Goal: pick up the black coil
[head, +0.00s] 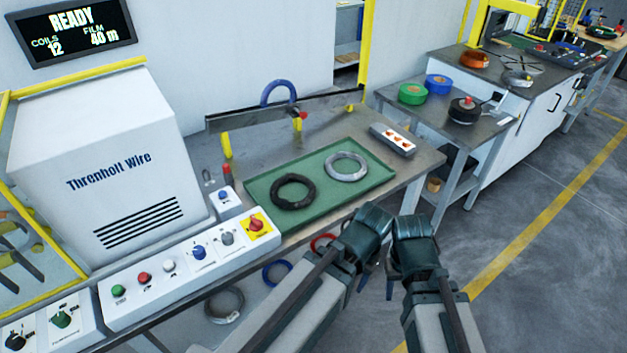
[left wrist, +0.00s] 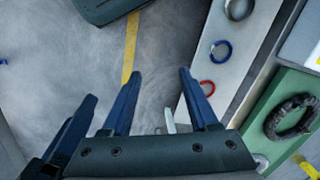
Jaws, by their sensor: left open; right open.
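The black coil (head: 293,191) lies flat in the left part of a shallow green tray (head: 335,200) on the workbench. It also shows at the right edge of the left wrist view (left wrist: 290,117). My left gripper (left wrist: 160,76) is open with nothing between its blue fingers. In the head view it hangs right of the tray, apart from the coil, with its fingers mostly hidden. My right gripper (head: 393,284) is open and empty beside it, over the floor in front of the bench.
A silver coil (head: 346,166) lies beside the black one in the tray. A control panel (head: 190,257) runs along the bench front, left of the tray. A metal bar (head: 250,116) stands behind it. Red and blue rings (head: 277,273) sit below the bench top. A side table (head: 440,115) holds spools.

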